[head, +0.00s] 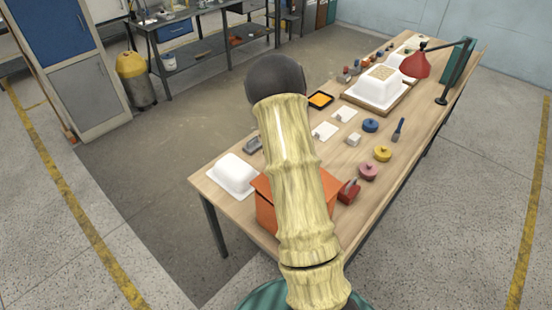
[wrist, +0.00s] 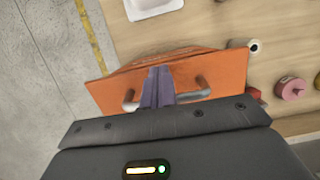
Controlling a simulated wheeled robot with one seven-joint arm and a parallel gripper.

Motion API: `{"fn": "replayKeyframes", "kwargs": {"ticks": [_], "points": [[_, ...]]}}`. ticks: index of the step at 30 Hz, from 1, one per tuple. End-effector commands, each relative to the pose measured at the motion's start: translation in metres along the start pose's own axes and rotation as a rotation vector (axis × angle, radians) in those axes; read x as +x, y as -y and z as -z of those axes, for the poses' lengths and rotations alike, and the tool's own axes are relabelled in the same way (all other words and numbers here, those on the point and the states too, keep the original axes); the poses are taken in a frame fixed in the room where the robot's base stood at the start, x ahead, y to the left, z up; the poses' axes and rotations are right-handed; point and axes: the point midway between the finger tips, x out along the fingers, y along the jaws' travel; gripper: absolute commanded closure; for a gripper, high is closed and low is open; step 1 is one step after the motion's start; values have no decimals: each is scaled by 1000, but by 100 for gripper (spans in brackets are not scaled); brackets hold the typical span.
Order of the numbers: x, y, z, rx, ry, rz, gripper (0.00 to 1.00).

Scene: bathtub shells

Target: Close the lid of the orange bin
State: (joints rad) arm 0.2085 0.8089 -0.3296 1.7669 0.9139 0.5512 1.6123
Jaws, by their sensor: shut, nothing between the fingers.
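The orange bin (head: 265,212) stands at the near end of the workbench, partly hidden behind my arm in the head view. In the wrist view an orange panel of the bin (wrist: 222,70) fills the middle, with a grey metal bar handle (wrist: 192,96) across it. My gripper (wrist: 158,72) is shut and empty. Its fingers overlap the middle of the handle and the panel in that view; I cannot tell whether they touch. How far the lid stands open is unclear. My arm hides the gripper in the head view.
The wooden workbench (head: 222,153) holds a white tub (head: 233,175) left of the bin and a pink round piece (head: 368,172) right of it. A red block (head: 348,192) sits close to the bin's right. Farther back stand a red lamp (head: 416,65) and a white shell (head: 377,90).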

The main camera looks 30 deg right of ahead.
Motion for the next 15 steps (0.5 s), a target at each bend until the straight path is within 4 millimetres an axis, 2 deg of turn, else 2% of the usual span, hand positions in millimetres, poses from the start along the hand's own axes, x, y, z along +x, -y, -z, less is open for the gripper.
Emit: {"fn": "replayKeyframes", "kwargs": {"ticks": [10, 15], "points": [[-40, -1, -4, -4, 0, -1, 100], [-55, -4, -24, -14, 3, 0, 100]]}}
